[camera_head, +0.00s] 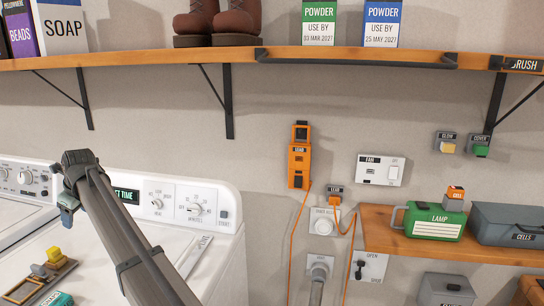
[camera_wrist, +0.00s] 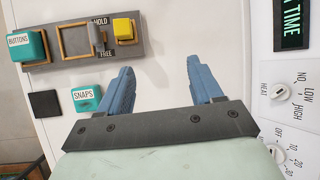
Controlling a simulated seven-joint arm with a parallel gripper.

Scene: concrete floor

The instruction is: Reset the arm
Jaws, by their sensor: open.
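My gripper (camera_wrist: 155,90) shows in the wrist view with its two blue fingers apart and nothing between them. It is over the white top of a machine (camera_wrist: 200,60), with a grey panel (camera_wrist: 70,44) beyond the fingertips. In the head view my arm reaches up from the bottom over the white machine (camera_head: 225,270), and the gripper end (camera_head: 68,214) is at the left, above the machine tops. The fingertips are too small to make out there.
The machine's dial panel (camera_head: 182,203) stands behind the arm. A wooden shelf (camera_head: 290,54) runs across above. An orange device (camera_head: 299,165) hangs on the wall with cables.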

